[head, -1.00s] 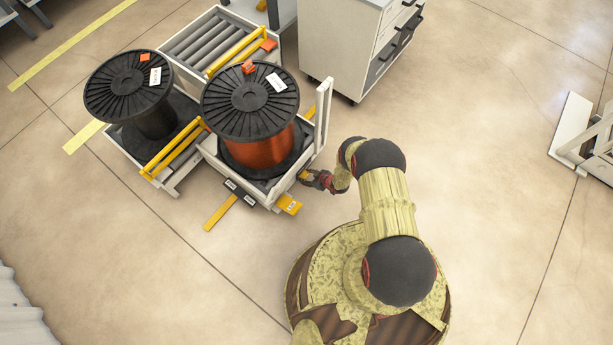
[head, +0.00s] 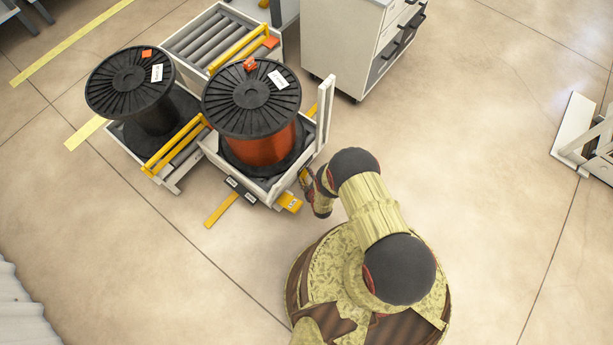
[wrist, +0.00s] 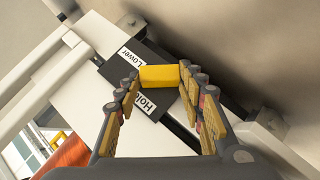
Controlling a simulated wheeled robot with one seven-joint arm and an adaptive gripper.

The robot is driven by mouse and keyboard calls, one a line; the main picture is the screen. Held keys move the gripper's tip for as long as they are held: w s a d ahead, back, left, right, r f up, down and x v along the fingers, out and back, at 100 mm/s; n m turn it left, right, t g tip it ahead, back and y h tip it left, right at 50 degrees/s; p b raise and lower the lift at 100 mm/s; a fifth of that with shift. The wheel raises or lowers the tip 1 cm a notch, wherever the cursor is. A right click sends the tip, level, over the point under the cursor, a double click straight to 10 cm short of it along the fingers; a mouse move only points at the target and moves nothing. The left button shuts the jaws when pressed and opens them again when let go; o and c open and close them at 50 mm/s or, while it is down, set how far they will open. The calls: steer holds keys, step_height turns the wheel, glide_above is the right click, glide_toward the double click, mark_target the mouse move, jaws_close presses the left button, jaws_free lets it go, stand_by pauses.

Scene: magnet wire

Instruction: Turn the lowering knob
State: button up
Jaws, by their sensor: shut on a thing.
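The lowering knob (wrist: 159,77) is a yellow bar on a dark plate (wrist: 118,72) in the wrist view. White labels beside it read "Lower" (wrist: 131,57) and "Hold" (wrist: 146,104), the second partly covered by a finger. My gripper (wrist: 160,73) has one finger at each end of the bar and is shut on it. In the head view my wrist (head: 321,193) reaches the near right side of the cart (head: 277,190); the knob and fingertips are too small or hidden to make out there.
A copper wire spool (head: 262,150) with a black flange stands on the cart, beside a white upright post (head: 326,112). A second black spool (head: 130,90) and a roller bed (head: 205,42) stand behind. A yellow pedal (head: 290,203) sticks out low.

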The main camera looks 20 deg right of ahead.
steer(key=shift+f, duration=0.1)
stand_by(0.3)
steer(key=o, duration=1.1)
steer(key=shift+c, duration=0.2)
steer(key=shift+o, duration=0.6)
steer(key=shift+s, duration=0.15)
steer(key=v, duration=1.1)
steer(key=shift+s+a, duration=0.15)
steer(key=shift+s, duration=0.3)
steer(key=shift+c, duration=0.4)
